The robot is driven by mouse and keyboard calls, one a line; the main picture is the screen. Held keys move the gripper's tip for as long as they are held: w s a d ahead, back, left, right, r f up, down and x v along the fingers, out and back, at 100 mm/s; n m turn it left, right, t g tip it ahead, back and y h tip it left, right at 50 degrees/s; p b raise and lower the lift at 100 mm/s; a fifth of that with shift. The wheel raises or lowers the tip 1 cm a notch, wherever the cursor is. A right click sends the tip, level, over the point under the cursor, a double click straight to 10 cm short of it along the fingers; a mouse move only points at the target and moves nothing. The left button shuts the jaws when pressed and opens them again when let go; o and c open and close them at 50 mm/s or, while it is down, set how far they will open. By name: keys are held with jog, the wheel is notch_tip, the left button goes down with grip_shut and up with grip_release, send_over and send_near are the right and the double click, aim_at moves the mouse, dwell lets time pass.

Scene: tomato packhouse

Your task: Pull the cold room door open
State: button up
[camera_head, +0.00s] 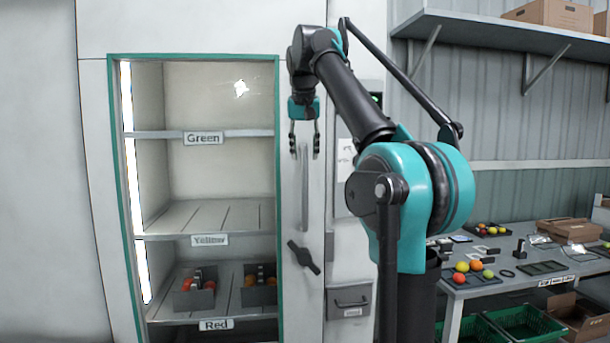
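The cold room cabinet has a teal-framed front (115,170), through which its shelves show. The frame sits flush in the white wall, and the door looks shut. A pale glare spot inside suggests glass, but I cannot tell for sure. A vertical grey bar handle (304,195) stands on the white strip right of the frame, with a dark lever (303,257) below it. My gripper (304,155) points down at the handle's top. Its two fingers are apart, one on each side of the bar in the picture. I see no clear contact, and the depth gap is hard to judge.
Shelves labelled Green, Yellow (210,240) and Red (217,324) show inside; the lowest visible holds dark boxes (194,298) of tomatoes. Right of my arm are a grey worktable (510,270) with tomatoes and trays, green crates (525,322) below, and a wall shelf (480,27) with cartons.

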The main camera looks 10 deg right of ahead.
aim_at(305, 166)
jog(key=x, duration=0.8)
jog(key=shift+c, duration=0.3)
grip_shut()
